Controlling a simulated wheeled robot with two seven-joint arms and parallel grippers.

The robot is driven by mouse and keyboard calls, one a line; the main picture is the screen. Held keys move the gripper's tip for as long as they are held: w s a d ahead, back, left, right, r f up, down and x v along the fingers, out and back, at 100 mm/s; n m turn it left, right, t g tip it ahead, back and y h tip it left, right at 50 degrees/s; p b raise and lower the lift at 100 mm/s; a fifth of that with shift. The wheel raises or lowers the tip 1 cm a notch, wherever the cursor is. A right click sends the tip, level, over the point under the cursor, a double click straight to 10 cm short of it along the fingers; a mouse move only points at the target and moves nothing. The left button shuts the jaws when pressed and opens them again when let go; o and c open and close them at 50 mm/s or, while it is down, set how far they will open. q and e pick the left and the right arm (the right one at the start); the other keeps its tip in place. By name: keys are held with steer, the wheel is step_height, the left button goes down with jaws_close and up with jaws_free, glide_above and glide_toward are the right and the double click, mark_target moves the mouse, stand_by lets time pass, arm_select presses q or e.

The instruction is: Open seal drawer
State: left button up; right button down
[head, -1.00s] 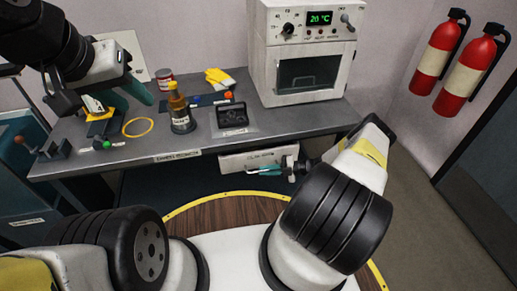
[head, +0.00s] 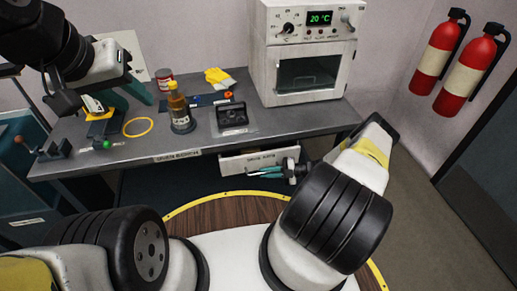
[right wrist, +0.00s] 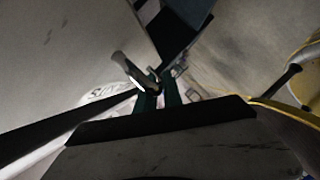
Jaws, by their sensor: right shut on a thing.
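The white drawer (head: 232,166) with a printed label hangs under the grey workbench's front edge and appears to stand slightly out. My right gripper (head: 262,171) has teal fingers at the drawer's front. In the right wrist view its teal fingers (right wrist: 158,92) are closed around a metal bar handle (right wrist: 130,70). The drawer's inside is hidden in the head view. My left gripper (head: 137,92) is over the left part of the bench; its teal fingers overlap in view, so its opening is unclear.
The workbench (head: 205,140) carries a white oven (head: 304,50), an amber bottle (head: 179,108), a black tray (head: 232,116), a yellow ring (head: 138,127) and a yellow glove (head: 219,76). Two fire extinguishers (head: 470,68) hang at right. Floor space lies right of the bench.

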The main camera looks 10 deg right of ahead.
steer(key=s, duration=2.5)
steer(key=shift+d, duration=0.45)
steer(key=shift+s, duration=0.1)
steer(key=c, duration=1.5)
jaws_free()
steer(key=v, duration=0.8)
